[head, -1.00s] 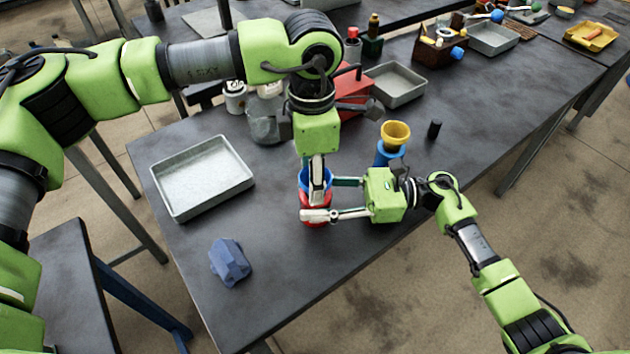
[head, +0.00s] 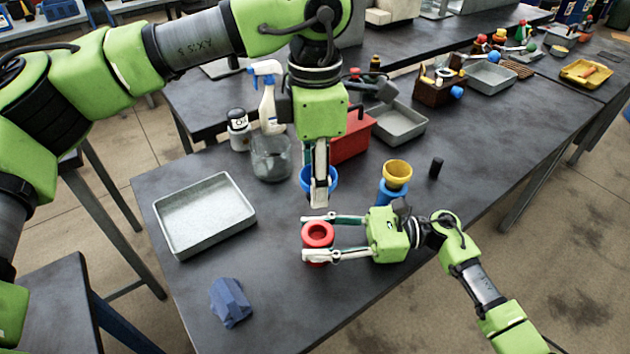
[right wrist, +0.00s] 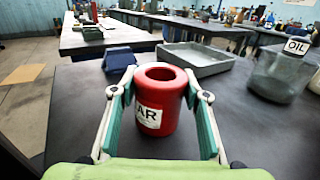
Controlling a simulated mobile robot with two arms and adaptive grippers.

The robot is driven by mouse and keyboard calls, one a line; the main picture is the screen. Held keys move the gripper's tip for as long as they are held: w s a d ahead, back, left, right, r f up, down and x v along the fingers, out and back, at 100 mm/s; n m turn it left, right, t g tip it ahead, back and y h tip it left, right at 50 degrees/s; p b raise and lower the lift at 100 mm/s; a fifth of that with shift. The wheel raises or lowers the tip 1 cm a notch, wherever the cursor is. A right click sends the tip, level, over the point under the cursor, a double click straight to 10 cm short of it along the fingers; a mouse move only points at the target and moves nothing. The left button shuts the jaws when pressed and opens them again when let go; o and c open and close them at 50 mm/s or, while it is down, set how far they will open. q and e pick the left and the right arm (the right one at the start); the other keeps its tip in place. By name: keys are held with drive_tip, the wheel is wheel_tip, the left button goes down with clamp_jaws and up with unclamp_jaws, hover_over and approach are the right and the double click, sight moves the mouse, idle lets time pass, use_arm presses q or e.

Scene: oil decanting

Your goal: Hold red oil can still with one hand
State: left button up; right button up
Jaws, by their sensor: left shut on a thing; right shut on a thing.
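The red oil can (head: 317,236) stands upright on the dark table, its round top opening uncovered. My right gripper (head: 318,237) is shut on it, a finger on each side. In the right wrist view the red can (right wrist: 160,95) sits between the two fingers, with a white label partly showing. My left gripper (head: 319,200) points down above and behind the can, shut on a round blue lid-like piece (head: 331,183). The fingers partly hide this piece, and it is apart from the can.
A blue can (head: 391,194) with a yellow funnel (head: 397,171) stands right of the grippers. A glass jar (head: 271,160), spray bottle (head: 268,95) and red box (head: 352,143) stand behind.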

drive_tip(key=o, duration=1.4)
drive_tip(key=shift+o, duration=0.2)
drive_tip(key=shift+d, duration=0.1)
drive_tip(key=d, duration=1.1)
drive_tip(key=shift+w+d, duration=0.4)
drive_tip(key=shift+d, duration=0.15)
